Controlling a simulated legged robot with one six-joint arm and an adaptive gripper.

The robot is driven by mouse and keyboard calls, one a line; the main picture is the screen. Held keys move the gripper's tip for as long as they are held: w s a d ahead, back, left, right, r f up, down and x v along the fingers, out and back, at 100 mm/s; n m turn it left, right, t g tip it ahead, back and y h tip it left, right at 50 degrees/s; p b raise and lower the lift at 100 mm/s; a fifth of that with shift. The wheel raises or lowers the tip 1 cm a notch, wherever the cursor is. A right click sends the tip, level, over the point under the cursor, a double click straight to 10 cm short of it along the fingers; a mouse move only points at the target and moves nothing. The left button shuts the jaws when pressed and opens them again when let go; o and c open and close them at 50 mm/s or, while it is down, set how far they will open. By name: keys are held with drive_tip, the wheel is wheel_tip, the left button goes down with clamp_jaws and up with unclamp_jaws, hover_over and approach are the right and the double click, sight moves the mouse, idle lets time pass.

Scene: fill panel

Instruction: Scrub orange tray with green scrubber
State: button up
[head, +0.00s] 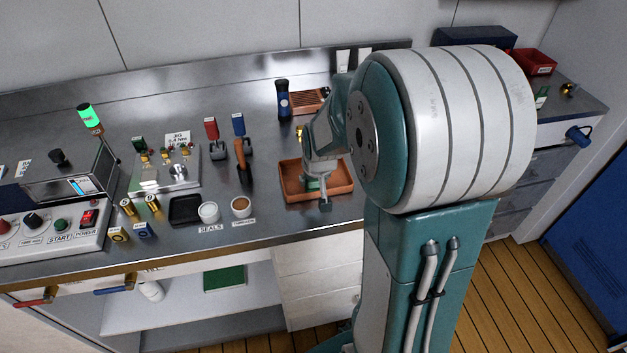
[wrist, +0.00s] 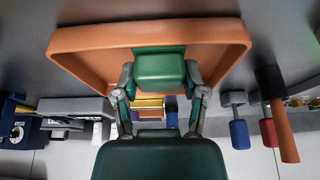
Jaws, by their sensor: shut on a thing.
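The orange tray (head: 291,189) lies on the steel bench, right of centre in the head view. In the wrist view the tray (wrist: 90,62) fills the upper middle, with its raised rim showing. My gripper (head: 323,194) reaches down over the tray. In the wrist view my gripper (wrist: 161,90) is shut on the green scrubber (wrist: 160,70), one finger on each side. The scrubber is inside the tray outline; I cannot tell whether it touches the tray floor. In the head view my arm and gripper hide part of the tray and most of the scrubber.
Left of the tray are a white cup with brown contents (head: 241,207), another white cup (head: 209,212), a black tray (head: 185,210) and an orange-handled tool (head: 243,164). Behind the tray stand a dark blue bottle (head: 283,98) and a brown slatted rack (head: 308,101). A red bin (head: 535,61) is far right.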

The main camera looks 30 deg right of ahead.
drive_tip(key=shift+w+r, duration=0.1)
drive_tip(key=shift+r, duration=2.3)
drive_tip(key=shift+r, duration=0.1)
drive_tip(key=shift+r, duration=1.4)
